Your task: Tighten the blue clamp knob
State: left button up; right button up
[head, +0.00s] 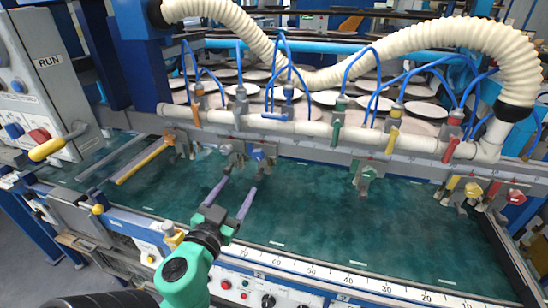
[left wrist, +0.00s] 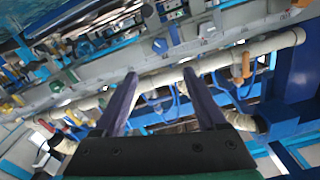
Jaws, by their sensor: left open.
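The blue clamp knob (head: 259,155) sits on a grey clamp under the white pipe, above the green bed. My left gripper (head: 232,190) is open and empty, its two purple fingers pointing toward the clamp row. Its tips are in front of and a little left of the blue knob in the head view, apart from it. In the left wrist view the blue knob (left wrist: 160,46) shows beyond the gap between the fingertips (left wrist: 160,75). My right gripper is not in view.
Other clamps carry a green knob (head: 369,172), a yellow knob (head: 473,189) and a red knob (head: 516,197). The white pipe (head: 310,128) with valve levers and blue hoses runs above them. The green bed (head: 310,220) is mostly clear. A control box (head: 40,90) stands left.

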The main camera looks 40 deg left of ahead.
pick_arm(q)
jog(key=p, duration=0.2)
send_near(257, 156)
jog(key=p+x, duration=0.2)
jog(key=x, duration=0.6)
jog(key=shift+d+r, duration=0.1)
jog(key=shift+w, duration=0.35)
grip_shut()
